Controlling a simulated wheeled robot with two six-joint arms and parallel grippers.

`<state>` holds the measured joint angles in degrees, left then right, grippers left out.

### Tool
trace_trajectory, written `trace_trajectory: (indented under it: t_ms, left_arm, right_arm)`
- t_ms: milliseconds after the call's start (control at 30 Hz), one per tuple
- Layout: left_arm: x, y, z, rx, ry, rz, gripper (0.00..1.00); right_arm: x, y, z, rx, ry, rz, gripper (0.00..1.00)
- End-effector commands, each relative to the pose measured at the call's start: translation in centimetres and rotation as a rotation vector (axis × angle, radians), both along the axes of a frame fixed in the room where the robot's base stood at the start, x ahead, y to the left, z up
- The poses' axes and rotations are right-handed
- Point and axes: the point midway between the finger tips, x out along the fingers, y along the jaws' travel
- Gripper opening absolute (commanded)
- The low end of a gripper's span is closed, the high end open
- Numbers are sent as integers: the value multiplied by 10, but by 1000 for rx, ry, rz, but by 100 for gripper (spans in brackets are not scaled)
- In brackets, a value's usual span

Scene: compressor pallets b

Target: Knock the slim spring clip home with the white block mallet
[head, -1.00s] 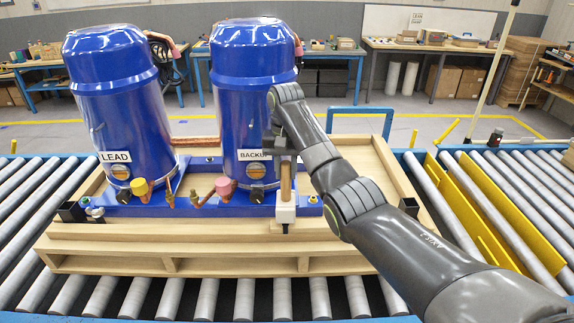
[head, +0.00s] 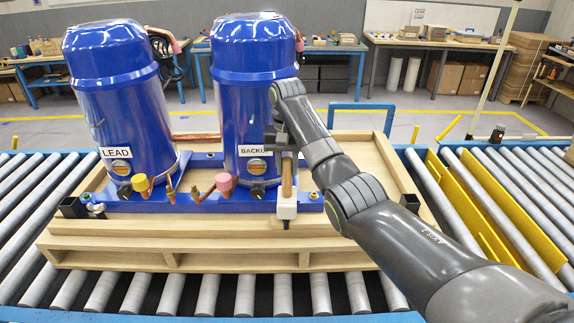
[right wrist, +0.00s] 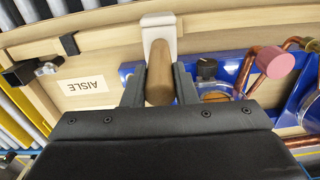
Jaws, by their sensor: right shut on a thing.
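My right gripper (head: 286,152) is shut on the wooden handle (right wrist: 159,75) of the white block mallet (head: 286,207). The mallet hangs head down at the front of the pallet, by the blue base rail (head: 240,205); its white head also shows in the right wrist view (right wrist: 159,30). A small dark piece shows just under the head, but I cannot tell whether the two touch. I cannot make out the slim spring clip for sure; the mallet may hide it. My left gripper is not in view.
Two blue compressors, LEAD (head: 120,100) and BACKUP (head: 250,85), stand on the wooden pallet (head: 210,232). Copper pipes with a pink cap (head: 224,181) and yellow cap (head: 140,182) are left of the mallet. Roller conveyors (head: 500,215) lie around the pallet.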

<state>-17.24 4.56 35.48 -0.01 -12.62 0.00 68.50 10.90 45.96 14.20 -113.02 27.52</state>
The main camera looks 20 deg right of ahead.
Motion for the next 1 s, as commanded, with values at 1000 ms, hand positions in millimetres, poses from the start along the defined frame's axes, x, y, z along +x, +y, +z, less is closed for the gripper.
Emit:
trace_trajectory:
  t_ms: [1000]
  left_arm:
    - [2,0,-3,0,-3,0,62]
  right_arm:
    - [0,0,-28,0,1,1,0]
